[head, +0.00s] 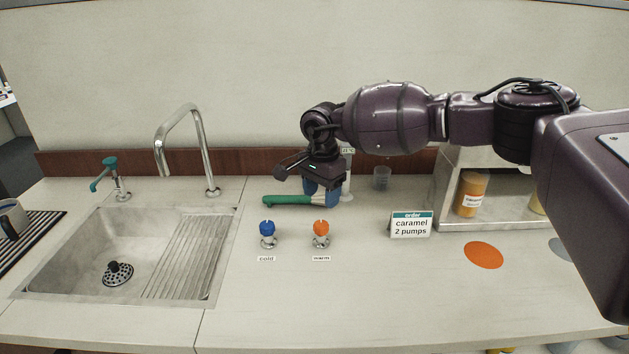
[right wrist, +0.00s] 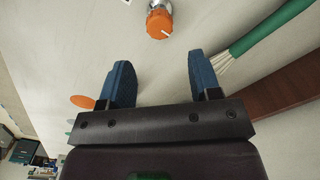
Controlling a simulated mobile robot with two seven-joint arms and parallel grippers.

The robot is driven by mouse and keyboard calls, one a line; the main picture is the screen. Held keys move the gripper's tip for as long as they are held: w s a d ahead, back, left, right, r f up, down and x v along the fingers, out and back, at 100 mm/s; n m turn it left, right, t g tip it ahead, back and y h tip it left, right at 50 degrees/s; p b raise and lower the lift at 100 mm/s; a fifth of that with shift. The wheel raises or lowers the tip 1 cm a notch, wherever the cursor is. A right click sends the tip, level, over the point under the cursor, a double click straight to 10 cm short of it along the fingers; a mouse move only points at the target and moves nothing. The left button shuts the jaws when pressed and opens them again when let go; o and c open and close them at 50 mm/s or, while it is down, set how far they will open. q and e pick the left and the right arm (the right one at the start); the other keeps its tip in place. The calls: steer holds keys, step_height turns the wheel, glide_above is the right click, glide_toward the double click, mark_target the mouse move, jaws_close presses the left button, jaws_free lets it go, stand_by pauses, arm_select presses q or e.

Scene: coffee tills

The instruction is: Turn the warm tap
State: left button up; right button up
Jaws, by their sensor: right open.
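The warm tap (head: 321,231) has an orange knob on a metal base, behind a label reading "warm". The cold tap (head: 267,231) has a blue knob and stands to its left. My right gripper (head: 322,198) is over the counter, behind and above the warm tap, with its blue fingers pointing down. In the right wrist view the open fingers (right wrist: 160,72) are apart with nothing between them. The orange knob (right wrist: 159,22) is beyond the fingertips and carries a white mark. My left gripper is not in view.
A green-handled brush (head: 288,200) lies behind the taps, close to my right gripper. A sink (head: 70,255) with a tall spout (head: 162,140) is at left. An order sign (head: 411,225), orange disc (head: 484,255) and shelf (head: 500,222) are at right. The counter before the taps is clear.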

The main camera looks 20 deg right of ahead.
mark_target(321, 223)
steer(key=shift+w+f, duration=0.1)
steer(key=shift+w, duration=0.1)
steer(key=shift+f, duration=0.2)
steer(key=f, duration=0.1)
steer(key=f+b, duration=0.1)
steer(key=shift+s+f, duration=0.35)
steer(key=shift+f, duration=0.05)
step_height(321, 223, down, 6)
steer(key=shift+w+b, duration=0.1)
steer(key=shift+b, duration=0.95)
steer(key=shift+r, duration=0.2)
steer(key=shift+c, duration=1.2)
steer(key=shift+r, duration=0.1)
steer(key=shift+c, duration=1.1)
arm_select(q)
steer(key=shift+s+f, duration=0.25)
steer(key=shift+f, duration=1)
arm_select(e)
steer(key=shift+c, duration=0.5)
